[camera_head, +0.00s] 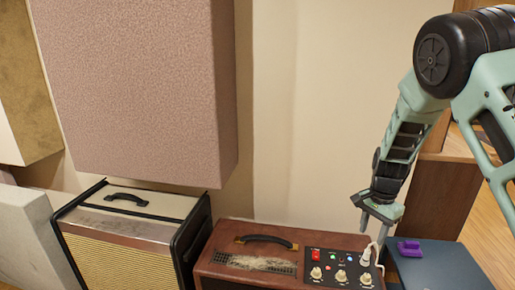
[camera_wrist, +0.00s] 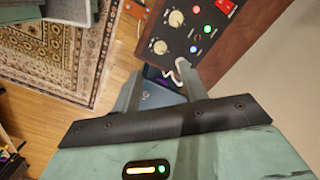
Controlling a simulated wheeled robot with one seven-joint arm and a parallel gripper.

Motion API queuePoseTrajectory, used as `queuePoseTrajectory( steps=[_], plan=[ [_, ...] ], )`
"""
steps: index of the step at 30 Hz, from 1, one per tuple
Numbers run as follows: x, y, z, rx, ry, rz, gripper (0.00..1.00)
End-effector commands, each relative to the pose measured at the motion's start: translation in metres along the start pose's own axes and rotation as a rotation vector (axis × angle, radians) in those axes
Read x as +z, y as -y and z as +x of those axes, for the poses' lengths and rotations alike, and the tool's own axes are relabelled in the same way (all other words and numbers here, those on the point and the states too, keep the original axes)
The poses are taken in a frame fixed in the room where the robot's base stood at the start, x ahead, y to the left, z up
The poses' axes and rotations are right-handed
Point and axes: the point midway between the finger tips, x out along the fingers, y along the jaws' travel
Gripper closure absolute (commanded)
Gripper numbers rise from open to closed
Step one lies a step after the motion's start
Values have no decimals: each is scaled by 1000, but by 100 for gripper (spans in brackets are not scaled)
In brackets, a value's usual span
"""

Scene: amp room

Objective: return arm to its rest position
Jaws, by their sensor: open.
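My arm comes in from the upper right of the head view and reaches down. My gripper (camera_head: 372,232) hangs beside the right end of the brown amp, its fingers pointing down. It is open, with nothing seen held between its fingers. In the wrist view the two fingers of my gripper (camera_wrist: 160,85) stand apart, with a dark blue surface (camera_wrist: 155,97) seen beyond them. The brown amp (camera_head: 228,274) has a control panel with knobs, coloured lights and a red switch. A white plug with a cable (camera_head: 366,256) is at the panel's right end, close to the fingers.
A cream amp (camera_head: 115,262) stands left of the brown one. A purple object (camera_head: 409,248) lies on a blue-grey surface (camera_head: 440,268) at the right. The wrist view shows a patterned rug (camera_wrist: 60,50) on the wooden floor.

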Motion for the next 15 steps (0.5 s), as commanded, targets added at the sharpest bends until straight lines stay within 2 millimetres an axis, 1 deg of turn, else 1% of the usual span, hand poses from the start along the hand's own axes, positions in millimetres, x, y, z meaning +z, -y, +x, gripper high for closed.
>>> queuePoseTrajectory(
  steps=[1,2,3,5,6,7,8,9,11,12,14,15],
  plan=[
    [26,4,-12,-15,21,-76,57],
    [42,5,-18,-23,35,-129,57],
    [68,5,-28,-34,53,-212,57],
    [108,2,-44,-50,79,-355,57],
    [136,-3,-55,-61,92,-459,57],
    [156,-8,-63,-68,100,-537,57],
    [176,-14,-70,-74,106,-618,57],
    [201,-24,-81,-82,112,-729,57],
    [236,-42,-94,-89,113,-897,57],
    [256,-56,-101,-93,109,-1002,57],
    [280,-76,-110,-94,99,-1145,57],
    [293,-89,-114,-92,90,-1234,57]
  ],
)
